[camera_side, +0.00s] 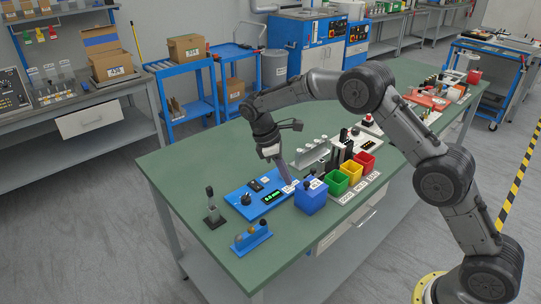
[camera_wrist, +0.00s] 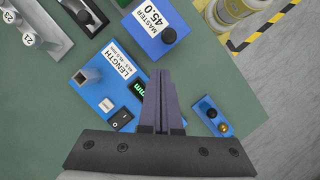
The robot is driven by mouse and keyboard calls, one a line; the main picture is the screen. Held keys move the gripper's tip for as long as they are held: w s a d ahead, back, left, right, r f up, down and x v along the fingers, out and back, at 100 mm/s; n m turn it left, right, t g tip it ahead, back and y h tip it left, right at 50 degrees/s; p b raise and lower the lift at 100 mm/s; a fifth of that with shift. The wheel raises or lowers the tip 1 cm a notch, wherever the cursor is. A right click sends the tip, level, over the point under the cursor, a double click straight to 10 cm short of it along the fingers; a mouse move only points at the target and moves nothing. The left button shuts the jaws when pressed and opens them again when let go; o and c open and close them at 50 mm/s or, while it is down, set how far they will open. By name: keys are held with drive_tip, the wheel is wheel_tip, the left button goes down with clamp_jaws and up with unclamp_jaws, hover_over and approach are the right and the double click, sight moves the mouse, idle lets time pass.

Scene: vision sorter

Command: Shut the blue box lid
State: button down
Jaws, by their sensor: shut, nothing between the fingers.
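The blue box (camera_side: 311,200) stands near the front edge of the green table, at the left end of the row of bins. Its blue lid (camera_wrist: 150,28), with a black knob and a white "MASTER 45.0" label, covers its top in the wrist view. I see no open interior, but cannot tell whether the lid sits fully down. My gripper (camera_side: 289,182) is shut and empty, pointing down just left of the box in the side view. In the wrist view its closed fingers (camera_wrist: 164,72) are just below the lid in the picture; contact is unclear.
A blue length gauge (camera_wrist: 102,77) with a display and switch lies beside the box. Green (camera_side: 337,183), yellow (camera_side: 351,172) and red (camera_side: 366,161) bins stand to its right. A small blue stand (camera_side: 251,239) is at the front left. Some table at left is bare.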

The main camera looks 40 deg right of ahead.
drive_tip(key=w+a+v, duration=0.1)
drive_tip(key=v, duration=0.9)
drive_tip(key=s+d+r+t, duration=0.2)
drive_tip(key=s+r, duration=0.2)
drive_tip(key=r, duration=0.7)
drive_tip(key=s+d+r+m+t+y, duration=0.1)
drive_tip(key=s+d+r+m+t, duration=0.15)
drive_tip(key=s+r, duration=0.85)
drive_tip(key=s+f+m+t+y, duration=0.1)
drive_tip(key=s+f, duration=0.1)
drive_tip(key=s, duration=0.6)
drive_tip(key=s+f+m+t, duration=0.1)
drive_tip(key=s+f, duration=0.1)
drive_tip(key=s, duration=0.6)
drive_tip(key=s+f+m+t, duration=0.1)
drive_tip(key=s+f+m, duration=0.1)
drive_tip(key=f, duration=0.3)
drive_tip(key=s+a+f+m+t+y, duration=0.1)
drive_tip(key=s+f+m, duration=0.1)
drive_tip(key=f, duration=0.3)
drive_tip(key=shift+s+f, duration=0.2)
drive_tip(key=shift+s, duration=0.65)
drive_tip(key=shift+a+m, duration=0.15)
drive_tip(key=shift+m, duration=0.1)
